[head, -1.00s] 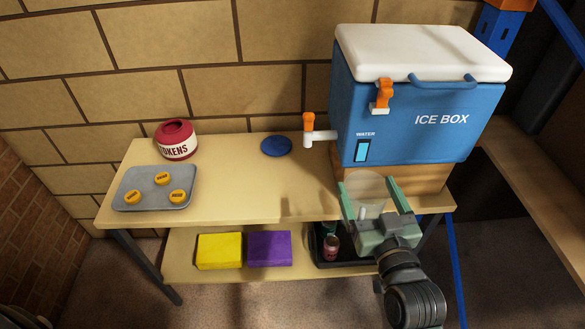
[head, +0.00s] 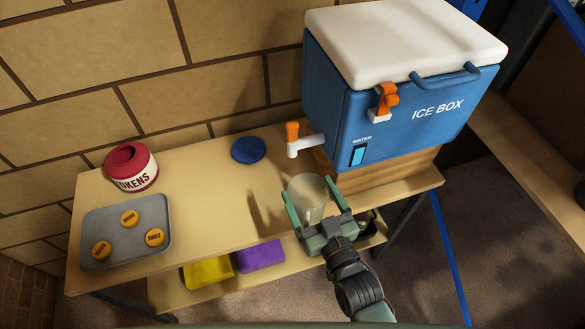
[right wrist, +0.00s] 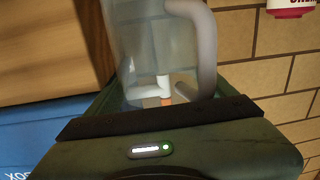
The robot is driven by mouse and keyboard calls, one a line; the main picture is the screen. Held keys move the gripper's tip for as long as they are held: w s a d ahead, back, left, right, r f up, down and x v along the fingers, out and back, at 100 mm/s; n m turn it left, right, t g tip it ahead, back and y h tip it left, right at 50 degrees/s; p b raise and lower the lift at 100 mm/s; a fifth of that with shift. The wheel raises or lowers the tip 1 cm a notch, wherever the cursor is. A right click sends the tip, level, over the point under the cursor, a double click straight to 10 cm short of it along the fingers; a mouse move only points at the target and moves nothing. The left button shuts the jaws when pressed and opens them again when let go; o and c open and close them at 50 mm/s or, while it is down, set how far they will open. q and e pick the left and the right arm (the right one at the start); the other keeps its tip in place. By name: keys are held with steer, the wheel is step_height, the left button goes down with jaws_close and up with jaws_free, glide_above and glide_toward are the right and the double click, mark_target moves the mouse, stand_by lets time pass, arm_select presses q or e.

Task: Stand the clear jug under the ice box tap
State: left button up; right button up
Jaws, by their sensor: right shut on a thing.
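The clear jug (head: 308,193) is held by my right gripper (head: 311,205), with one green finger on each side of it. In the right wrist view the jug (right wrist: 150,45) fills the space past the palm, its pale handle to the right. The ice box (head: 400,95) stands on a wooden block at the table's right end. Its tap (head: 300,143), white with an orange lever, sticks out to the left. In the head view the jug appears in front of and below the tap, apart from it. My left gripper is not in view.
The table (head: 200,200) has bare room around the blue disc (head: 248,149). A red tokens pot (head: 131,168) and a grey tray (head: 92,223) with yellow tokens are at left. Yellow (head: 207,271) and purple (head: 261,255) blocks lie on the lower shelf.

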steer(key=w+a+f+p, duration=0.1)
steer(key=w+a+f, duration=0.2)
steer(key=w, duration=0.6)
steer(key=shift+a+f, duration=0.2)
steer(key=shift+a, duration=0.05)
steer(key=shift+f, duration=0.15)
steer(key=o, duration=1.9)
steer(key=shift+o, duration=0.2)
